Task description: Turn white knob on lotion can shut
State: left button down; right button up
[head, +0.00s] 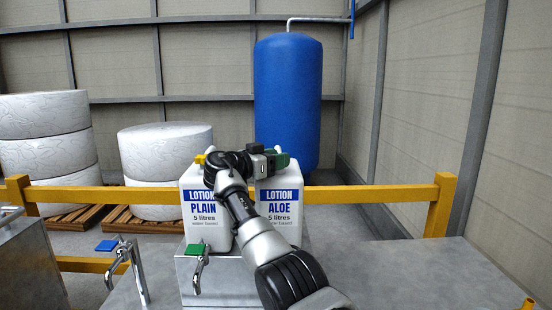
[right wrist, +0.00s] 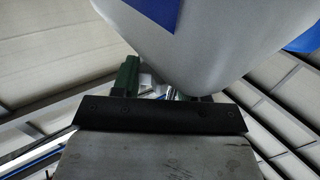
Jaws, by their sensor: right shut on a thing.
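Two white lotion cans stand side by side, the PLAIN can (head: 207,222) on the left and the ALOE can (head: 280,230) on the right. My right gripper (head: 278,160), with green fingers, is at the top of the ALOE can. In the right wrist view the gripper (right wrist: 155,85) is shut on a small pale thing (right wrist: 147,80) between its fingers, likely the white knob. A white can body (right wrist: 215,40) fills the top of that view. My right arm hides part of both cans and the knob in the head view. My left gripper is not in view.
The cans stand on a grey metal block (head: 220,280). A yellow rail (head: 380,194) runs behind, with a blue tank (head: 288,90) and wrapped rolls (head: 165,160) beyond. The grey surface at right is clear.

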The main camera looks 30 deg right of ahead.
dwell(0.4)
jog(key=o, duration=0.9)
jog(key=shift+s+a+b, duration=0.2)
jog(key=shift+a+b, duration=0.5)
jog(key=shift+a, duration=2)
jog(key=shift+s+a+b, duration=0.15)
jog(key=shift+a+b, duration=0.55)
jog(key=shift+a, duration=1.95)
